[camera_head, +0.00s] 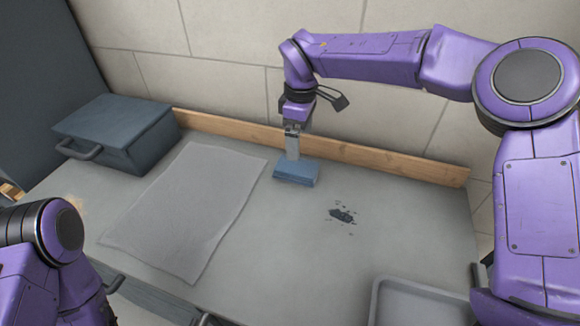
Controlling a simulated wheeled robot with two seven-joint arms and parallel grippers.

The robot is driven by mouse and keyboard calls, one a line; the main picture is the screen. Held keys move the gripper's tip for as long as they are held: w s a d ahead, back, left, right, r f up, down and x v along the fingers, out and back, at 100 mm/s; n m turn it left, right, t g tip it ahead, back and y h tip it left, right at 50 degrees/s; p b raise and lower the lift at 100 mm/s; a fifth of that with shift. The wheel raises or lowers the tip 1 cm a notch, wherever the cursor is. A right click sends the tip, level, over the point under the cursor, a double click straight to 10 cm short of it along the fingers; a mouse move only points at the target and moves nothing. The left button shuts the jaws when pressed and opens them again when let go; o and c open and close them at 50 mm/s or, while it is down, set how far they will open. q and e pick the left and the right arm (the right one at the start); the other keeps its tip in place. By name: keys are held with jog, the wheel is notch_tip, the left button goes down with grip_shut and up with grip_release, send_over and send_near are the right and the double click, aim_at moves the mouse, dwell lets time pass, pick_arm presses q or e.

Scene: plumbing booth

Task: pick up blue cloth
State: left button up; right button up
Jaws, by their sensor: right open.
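The blue cloth (297,172) is a small folded block lying on the grey worktop (300,240), near its back edge. My right gripper (292,155) points down right at the cloth, with its fingers at the cloth's upper back edge. The jaws are open; whether the fingertips touch the cloth cannot be told. My left arm shows at the lower left, and its gripper is not in view.
A dark grey toolbox (120,132) stands at the back left. A pale grey mat (185,210) lies left of the cloth. A dark patch of debris (342,215) lies right of it. A grey tray (420,305) sits front right. A wooden strip (350,152) runs along the back.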

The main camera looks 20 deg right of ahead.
aim_at(299, 166)
jog(key=shift+w+f+b, duration=0.3)
jog(key=shift+w+f, duration=0.15)
jog(key=shift+f, duration=0.35)
jog(key=shift+w+f, duration=0.15)
jog(key=shift+f, duration=0.05)
jog(key=f+p, duration=0.1)
jog(key=f, duration=0.2)
jog(key=f+p, duration=0.1)
jog(key=f, duration=0.1)
jog(key=f+p, duration=0.1)
jog(key=f, duration=0.2)
jog(key=shift+d+f+p, duration=0.3)
jog(key=shift+f+p, duration=0.05)
jog(key=shift+f, duration=0.5)
pick_arm(q)
jog(key=shift+w+r, duration=0.25)
jog(key=shift+r, duration=0.35)
jog(key=shift+w+r, duration=0.2)
jog(key=shift+r, duration=0.35)
pick_arm(e)
jog(key=c, duration=1)
